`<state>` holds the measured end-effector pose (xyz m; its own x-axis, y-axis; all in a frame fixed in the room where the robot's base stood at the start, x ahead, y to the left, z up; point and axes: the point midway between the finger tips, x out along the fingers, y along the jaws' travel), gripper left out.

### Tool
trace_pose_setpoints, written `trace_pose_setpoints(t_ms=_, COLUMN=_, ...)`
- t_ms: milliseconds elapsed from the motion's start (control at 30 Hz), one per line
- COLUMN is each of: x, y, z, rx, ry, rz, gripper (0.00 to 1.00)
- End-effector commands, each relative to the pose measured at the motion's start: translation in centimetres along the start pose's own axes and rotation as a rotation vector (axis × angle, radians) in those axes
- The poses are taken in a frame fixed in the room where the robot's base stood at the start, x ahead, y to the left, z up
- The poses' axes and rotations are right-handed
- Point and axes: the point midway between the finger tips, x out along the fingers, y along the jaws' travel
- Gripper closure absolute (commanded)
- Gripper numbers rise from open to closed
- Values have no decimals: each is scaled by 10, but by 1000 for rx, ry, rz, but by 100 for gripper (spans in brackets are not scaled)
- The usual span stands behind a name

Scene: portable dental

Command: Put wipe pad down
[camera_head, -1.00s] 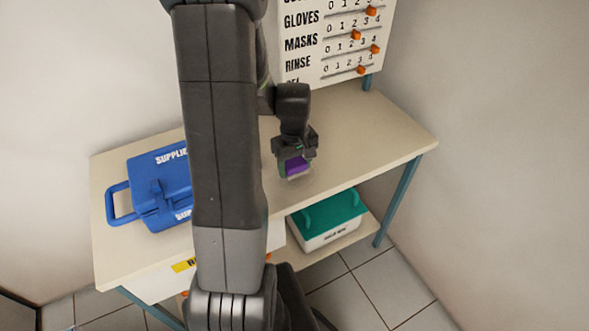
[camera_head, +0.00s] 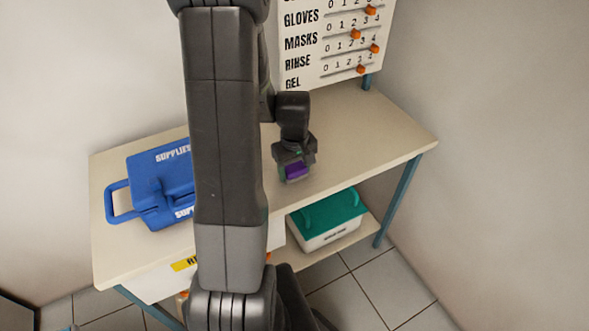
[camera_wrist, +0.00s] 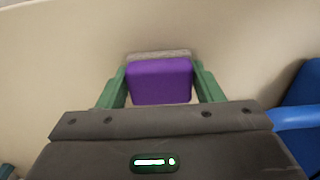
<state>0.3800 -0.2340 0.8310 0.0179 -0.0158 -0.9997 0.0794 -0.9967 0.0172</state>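The wipe pad (camera_wrist: 160,82) is a purple block with a grey strip along its far side. In the wrist view it sits between the two green fingers of my gripper (camera_wrist: 161,80), which close on its left and right sides. In the head view the purple pad (camera_head: 296,172) shows at the lower end of my gripper (camera_head: 295,168), over the right part of the beige table (camera_head: 365,130). The pad is at or just above the tabletop; I cannot tell whether it touches.
A blue supplies case (camera_head: 150,190) lies on the left of the table, partly behind my arm. A board with sliders (camera_head: 335,40) stands at the back. A teal-lidded box (camera_head: 330,212) is on the lower shelf. The right tabletop is clear.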

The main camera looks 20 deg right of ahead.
Motion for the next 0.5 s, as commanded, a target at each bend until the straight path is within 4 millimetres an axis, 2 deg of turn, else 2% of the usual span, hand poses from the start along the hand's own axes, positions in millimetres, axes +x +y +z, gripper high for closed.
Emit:
trace_pose_setpoints(t_ms=33, x=12, y=-5, z=6, rx=2, ry=-18, rz=-14, gripper=27)
trace_pose_setpoints(t_ms=100, x=13, y=-5, z=6, rx=3, ry=-18, rz=-15, gripper=19)
trace_pose_setpoints(t_ms=500, x=14, y=-6, z=6, rx=4, ry=-17, rz=-17, gripper=19)
